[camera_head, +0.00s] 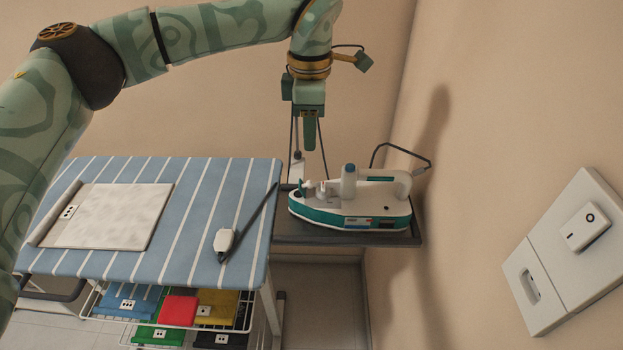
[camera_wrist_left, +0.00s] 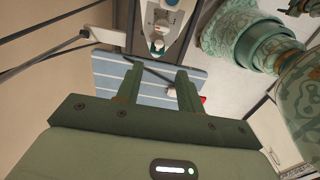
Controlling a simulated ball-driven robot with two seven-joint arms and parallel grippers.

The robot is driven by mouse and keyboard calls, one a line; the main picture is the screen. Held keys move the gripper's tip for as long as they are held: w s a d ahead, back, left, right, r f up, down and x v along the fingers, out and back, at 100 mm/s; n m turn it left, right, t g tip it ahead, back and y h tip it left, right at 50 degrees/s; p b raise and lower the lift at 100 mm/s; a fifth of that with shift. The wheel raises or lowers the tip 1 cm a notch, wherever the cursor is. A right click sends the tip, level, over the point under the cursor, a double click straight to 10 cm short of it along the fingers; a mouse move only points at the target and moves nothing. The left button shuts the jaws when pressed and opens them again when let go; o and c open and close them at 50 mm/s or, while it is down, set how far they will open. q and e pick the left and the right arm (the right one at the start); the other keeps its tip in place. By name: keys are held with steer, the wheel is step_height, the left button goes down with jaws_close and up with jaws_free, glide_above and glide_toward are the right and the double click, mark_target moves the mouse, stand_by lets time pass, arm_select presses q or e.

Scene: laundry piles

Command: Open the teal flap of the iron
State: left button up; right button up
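The white and teal iron (camera_head: 345,212) rests on a dark shelf (camera_head: 340,238) beyond the striped board, its handle toward the right. Small teal parts show at its left end and by the handle; I cannot tell which is the flap or whether it is open. My left gripper (camera_head: 309,135) points down above the iron's left end, apart from it. In the left wrist view, its two fingers (camera_wrist_left: 160,76) are spread with nothing between them, and the iron (camera_wrist_left: 160,28) shows beyond their tips. My right gripper is not in view.
A blue striped ironing board (camera_head: 190,215) holds a folded pale cloth (camera_head: 118,215) and a white device (camera_head: 226,240) with a dark rod or cord. A wire rack with coloured folded cloths (camera_head: 178,310) is below. The wall with a switch panel (camera_head: 565,255) bounds the right.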

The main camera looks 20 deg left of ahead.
arm_select(q)
step_height(320, 180, down, 12)
steer(key=b, duration=0.2)
steer(key=shift+b, duration=0.35)
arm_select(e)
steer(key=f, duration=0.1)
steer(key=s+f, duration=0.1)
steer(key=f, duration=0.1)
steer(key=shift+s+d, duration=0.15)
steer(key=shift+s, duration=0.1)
arm_select(q)
steer(key=shift+c, duration=0.4)
